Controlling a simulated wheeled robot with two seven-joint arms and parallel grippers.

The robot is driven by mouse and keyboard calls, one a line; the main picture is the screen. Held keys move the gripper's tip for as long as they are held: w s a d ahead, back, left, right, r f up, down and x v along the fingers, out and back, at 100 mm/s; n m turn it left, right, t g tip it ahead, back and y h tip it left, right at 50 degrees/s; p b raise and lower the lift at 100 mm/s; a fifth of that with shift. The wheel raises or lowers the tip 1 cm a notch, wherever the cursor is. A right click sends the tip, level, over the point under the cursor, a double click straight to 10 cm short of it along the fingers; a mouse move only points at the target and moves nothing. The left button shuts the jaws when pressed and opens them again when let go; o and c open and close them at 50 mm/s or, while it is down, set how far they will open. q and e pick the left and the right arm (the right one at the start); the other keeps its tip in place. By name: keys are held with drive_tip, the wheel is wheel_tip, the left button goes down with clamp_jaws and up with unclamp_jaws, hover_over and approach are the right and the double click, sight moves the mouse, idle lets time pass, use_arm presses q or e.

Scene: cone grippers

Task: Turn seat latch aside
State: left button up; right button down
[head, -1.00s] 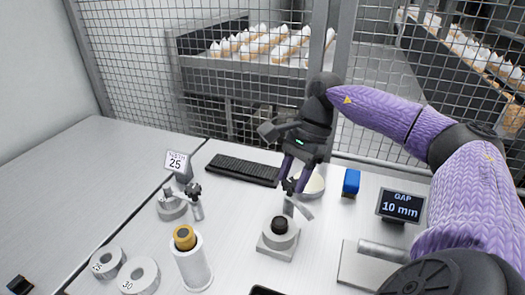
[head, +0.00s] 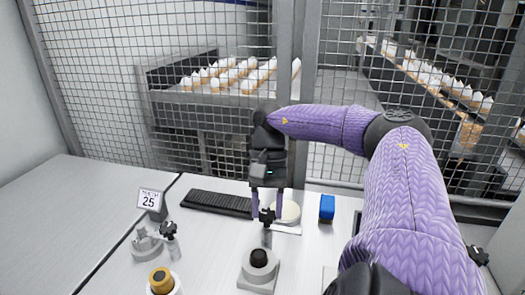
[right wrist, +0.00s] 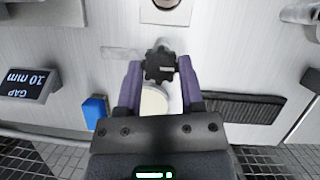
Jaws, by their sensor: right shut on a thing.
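My right gripper (head: 268,198) points straight down and is shut on the black lobed knob (head: 266,215) of the seat latch. In the right wrist view the knob (right wrist: 160,66) sits between the two purple fingers. A pale metal strip (right wrist: 120,53), seemingly the latch arm, extends left from the knob there. The grey seat (head: 259,276) with a black round piece (head: 258,258) stands just in front of the latch in the head view. The latch's lower part is hard to make out. My left gripper is not in view.
A keyboard (head: 218,203), white dish (head: 289,212) and blue block (head: 327,208) lie close behind. A mesh fence (head: 95,85) closes off the back.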

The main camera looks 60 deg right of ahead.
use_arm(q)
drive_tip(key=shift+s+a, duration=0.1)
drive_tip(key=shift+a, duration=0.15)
use_arm(e)
drive_tip(key=shift+c, duration=1.1)
unclamp_jaws()
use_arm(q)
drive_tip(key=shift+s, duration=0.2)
use_arm(e)
drive_tip(key=shift+w+d+r, duration=0.1)
drive_tip(key=shift+r, duration=0.1)
drive_tip(key=p+v, duration=0.2)
drive_tip(key=v, duration=0.1)
drive_tip(key=shift+r, duration=0.3)
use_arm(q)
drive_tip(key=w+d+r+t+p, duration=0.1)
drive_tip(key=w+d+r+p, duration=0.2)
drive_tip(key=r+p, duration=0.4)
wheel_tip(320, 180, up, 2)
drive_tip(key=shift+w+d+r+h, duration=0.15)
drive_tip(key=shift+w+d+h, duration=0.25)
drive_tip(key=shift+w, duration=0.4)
use_arm(e)
approach(266, 215)
drive_tip(key=shift+w+d+r, duration=0.15)
drive_tip(key=shift+d+r, duration=0.2)
drive_tip(key=shift+r, duration=0.25)
